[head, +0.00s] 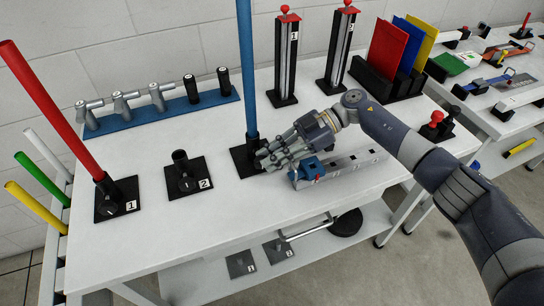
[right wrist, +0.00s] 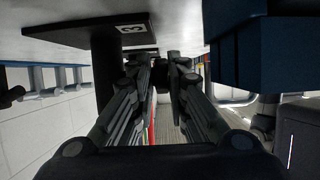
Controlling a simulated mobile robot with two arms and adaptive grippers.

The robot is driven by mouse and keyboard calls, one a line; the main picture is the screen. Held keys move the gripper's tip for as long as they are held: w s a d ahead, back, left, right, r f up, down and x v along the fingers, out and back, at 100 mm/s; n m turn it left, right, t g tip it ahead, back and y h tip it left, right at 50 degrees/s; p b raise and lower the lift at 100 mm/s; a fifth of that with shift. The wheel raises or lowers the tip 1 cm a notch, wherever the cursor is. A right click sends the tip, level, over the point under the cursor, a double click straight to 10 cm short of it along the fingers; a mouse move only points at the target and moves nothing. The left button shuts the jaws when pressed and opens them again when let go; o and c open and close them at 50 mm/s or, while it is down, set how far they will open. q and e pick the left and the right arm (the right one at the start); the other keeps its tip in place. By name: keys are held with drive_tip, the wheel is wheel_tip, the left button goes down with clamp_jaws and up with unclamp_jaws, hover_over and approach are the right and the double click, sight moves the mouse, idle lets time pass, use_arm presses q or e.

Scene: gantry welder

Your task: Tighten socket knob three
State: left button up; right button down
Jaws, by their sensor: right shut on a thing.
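Socket three (head: 240,157) is a black holder on a square black base plate, with a tall blue pole (head: 246,75) upright in it. Its plate, marked 3 (right wrist: 130,28), shows upside down in the right wrist view, beside the socket's dark tube (right wrist: 107,70). My right gripper (head: 263,160) is at the right side of socket three, low over the table. In the right wrist view its fingers (right wrist: 160,72) are closed on a small dark knob beside the tube, mostly hidden by the fingertips. My left gripper is not in view.
A metal rail with a blue clamp (head: 307,171) lies just right of my gripper. Socket two (head: 184,182) is empty; socket one (head: 117,200) holds a red pole (head: 50,110). A blue rack (head: 150,115) and stands (head: 286,60) line the back. The front table strip is clear.

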drive_tip(key=shift+w+r, duration=0.1)
drive_tip(key=shift+r, duration=0.05)
drive_tip(key=c, duration=1.8)
unclamp_jaws()
drive_tip(key=shift+c, duration=0.2)
drive_tip(key=v, duration=1.2)
